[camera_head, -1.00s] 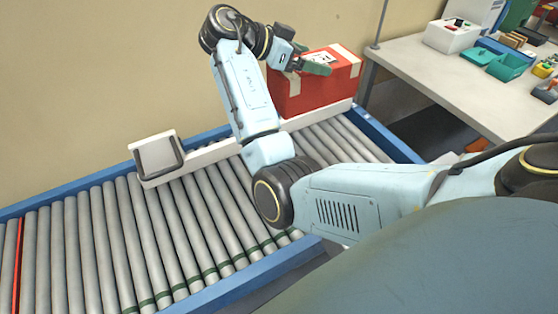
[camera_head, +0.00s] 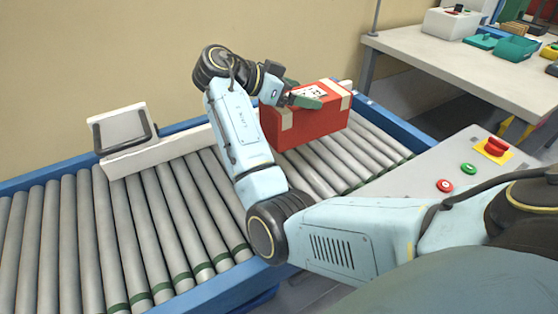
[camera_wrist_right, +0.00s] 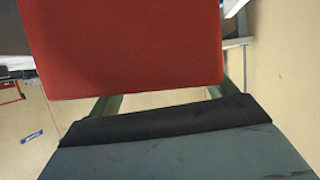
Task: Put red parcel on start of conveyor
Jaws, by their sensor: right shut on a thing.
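The red parcel (camera_head: 303,128) is a box with pale tape at its corners and a white label on top. It is over the rollers at the far right part of the conveyor (camera_head: 165,215), in front of the white side rail. I cannot tell whether its underside touches the rollers. My right gripper (camera_head: 304,95) is shut on the parcel from above, with a green finger across its top. In the right wrist view the parcel (camera_wrist_right: 125,45) fills the upper middle, between the two green fingers. My left gripper is not in view.
A white side rail (camera_head: 165,152) with a grey panel (camera_head: 122,130) runs along the conveyor's back edge by the wall. A control box (camera_head: 462,160) with red and green buttons stands at the right. A worktable (camera_head: 450,62) with bins is behind. The rollers left of my arm are clear.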

